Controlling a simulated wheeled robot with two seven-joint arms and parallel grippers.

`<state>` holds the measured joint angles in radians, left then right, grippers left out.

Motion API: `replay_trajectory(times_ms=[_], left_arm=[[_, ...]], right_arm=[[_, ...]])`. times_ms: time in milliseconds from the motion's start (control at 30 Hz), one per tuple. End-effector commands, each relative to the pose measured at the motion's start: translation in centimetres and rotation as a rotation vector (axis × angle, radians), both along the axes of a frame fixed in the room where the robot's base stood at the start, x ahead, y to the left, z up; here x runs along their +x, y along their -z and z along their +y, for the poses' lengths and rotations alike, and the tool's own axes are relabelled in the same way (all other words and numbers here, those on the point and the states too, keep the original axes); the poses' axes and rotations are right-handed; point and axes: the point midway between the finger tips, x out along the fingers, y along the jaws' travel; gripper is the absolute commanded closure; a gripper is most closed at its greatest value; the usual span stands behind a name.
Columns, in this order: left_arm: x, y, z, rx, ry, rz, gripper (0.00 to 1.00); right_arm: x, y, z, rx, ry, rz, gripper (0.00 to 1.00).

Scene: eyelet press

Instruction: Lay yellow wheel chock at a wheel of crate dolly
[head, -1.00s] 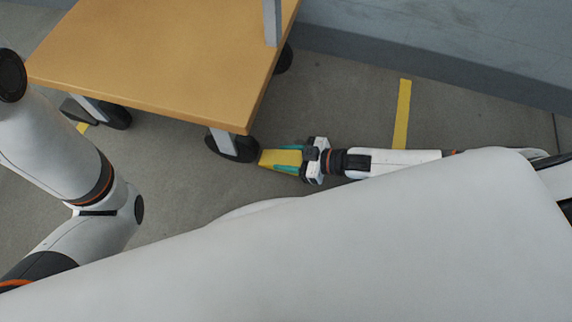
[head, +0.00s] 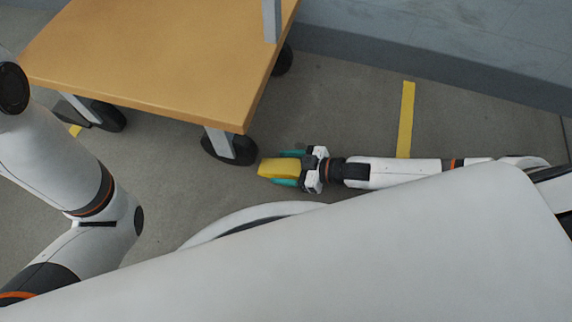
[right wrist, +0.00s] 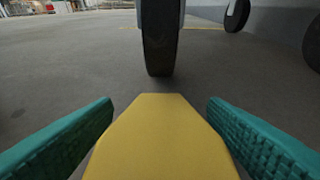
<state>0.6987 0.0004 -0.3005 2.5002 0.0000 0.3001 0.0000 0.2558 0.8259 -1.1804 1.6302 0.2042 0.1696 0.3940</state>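The yellow wheel chock (head: 279,167) lies just right of the near right wheel (head: 230,149) of the crate dolly (head: 160,60). In the right wrist view the chock (right wrist: 160,140) points its narrow end at the black wheel (right wrist: 160,40), with a short strip of floor showing between them. My right gripper (head: 286,168) is low at the floor. Its teal fingers stand on both sides of the chock, with gaps showing in the right wrist view (right wrist: 160,135), so it is open around it. My left arm is at the left of the head view; its gripper is out of view.
More dolly wheels stand at the far right (head: 283,60) and at the left (head: 108,116). A grey wall (head: 430,50) runs behind. A yellow floor stripe (head: 405,120) lies beyond my right forearm. Floor around the chock is otherwise clear.

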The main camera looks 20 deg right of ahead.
Motion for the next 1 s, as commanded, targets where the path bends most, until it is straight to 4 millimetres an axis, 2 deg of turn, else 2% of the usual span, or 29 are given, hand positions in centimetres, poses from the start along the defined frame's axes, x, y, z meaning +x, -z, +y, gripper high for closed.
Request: replay_trajectory(times_ms=[267, 367, 700, 1000], left_arm=[[0.0, -0.1, 0.0, 0.000, -0.001, -0.001, 0.33], [0.0, -0.8, 0.0, 0.000, -0.001, -0.001, 0.33], [0.0, -5.4, 0.0, 0.000, -0.001, -0.002, 0.33], [0.0, -7.3, 0.0, 0.000, -0.001, -0.003, 0.33]], right_arm=[[0.0, -0.1, 0.0, 0.000, 0.000, 0.000, 0.33], [-0.3, -0.7, -0.5, -0.002, 0.001, 0.002, 0.33], [-3.9, -3.6, -5.7, -0.005, 0.001, 0.004, 0.33], [-6.0, -4.8, -8.9, -0.001, 0.000, 0.002, 0.33]])
